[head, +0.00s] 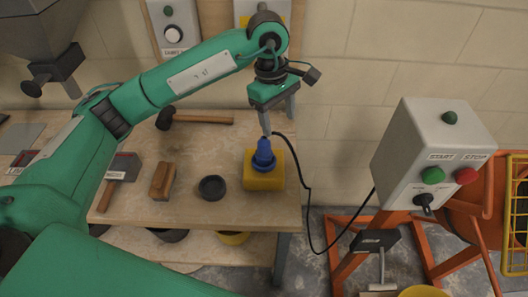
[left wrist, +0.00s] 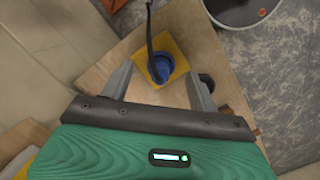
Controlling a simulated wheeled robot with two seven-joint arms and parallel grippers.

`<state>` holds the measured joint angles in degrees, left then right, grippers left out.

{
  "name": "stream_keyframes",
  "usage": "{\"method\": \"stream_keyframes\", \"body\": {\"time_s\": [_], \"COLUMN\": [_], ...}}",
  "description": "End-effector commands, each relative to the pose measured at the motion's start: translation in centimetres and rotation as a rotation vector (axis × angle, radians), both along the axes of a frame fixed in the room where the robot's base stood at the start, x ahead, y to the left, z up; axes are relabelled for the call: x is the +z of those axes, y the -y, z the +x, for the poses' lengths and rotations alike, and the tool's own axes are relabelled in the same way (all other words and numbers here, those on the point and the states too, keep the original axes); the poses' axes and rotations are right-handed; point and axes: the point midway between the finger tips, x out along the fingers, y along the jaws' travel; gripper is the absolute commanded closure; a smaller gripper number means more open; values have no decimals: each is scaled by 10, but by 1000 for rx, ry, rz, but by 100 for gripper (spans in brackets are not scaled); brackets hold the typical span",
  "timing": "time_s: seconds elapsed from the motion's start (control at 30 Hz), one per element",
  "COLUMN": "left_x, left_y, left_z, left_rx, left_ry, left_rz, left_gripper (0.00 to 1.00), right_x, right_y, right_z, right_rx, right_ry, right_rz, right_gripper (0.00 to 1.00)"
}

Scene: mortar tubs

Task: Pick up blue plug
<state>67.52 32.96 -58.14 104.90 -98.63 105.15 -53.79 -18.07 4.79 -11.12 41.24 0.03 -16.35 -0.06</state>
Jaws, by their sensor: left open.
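The blue plug (head: 263,154) stands upright on a yellow block (head: 264,179) at the right end of the wooden bench, with a black cable (head: 307,190) running from its top. My left gripper (head: 266,131) hangs above the plug, pointing down. In the left wrist view the blue plug (left wrist: 161,68) shows beyond and between the two spread fingers of my left gripper (left wrist: 160,86), with nothing held. The yellow block (left wrist: 178,46) surrounds it there. My right gripper is not in view.
A black cup (head: 212,187), a wooden block (head: 163,181), a trowel (head: 119,178) and a hammer (head: 195,120) lie on the bench (head: 225,214). A grey control box (head: 425,155) on an orange frame stands to the right. The cable hangs between bench and box.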

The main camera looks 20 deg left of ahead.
Motion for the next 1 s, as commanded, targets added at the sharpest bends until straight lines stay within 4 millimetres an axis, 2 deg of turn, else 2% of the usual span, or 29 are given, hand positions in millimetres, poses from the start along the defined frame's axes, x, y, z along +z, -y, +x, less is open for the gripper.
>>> {"method": "stream_keyframes", "body": {"time_s": [0.03,0.1,0.23,0.6,0.83,1.0], "left_x": [5,10,8,-58,-75,-93], "left_y": [-13,-26,-35,-35,-36,-38], "left_z": [6,10,13,12,13,14], "left_rx": [3,7,9,9,9,10], "left_ry": [15,27,31,28,30,26], "left_rz": [58,117,161,160,158,158], "left_gripper": [39,39,39,39,39,39], "right_x": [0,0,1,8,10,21], "right_y": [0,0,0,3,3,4], "right_z": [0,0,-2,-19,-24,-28], "right_rx": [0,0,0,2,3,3], "right_ry": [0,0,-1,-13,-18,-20], "right_rz": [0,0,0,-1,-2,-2], "right_gripper": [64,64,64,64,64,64]}}
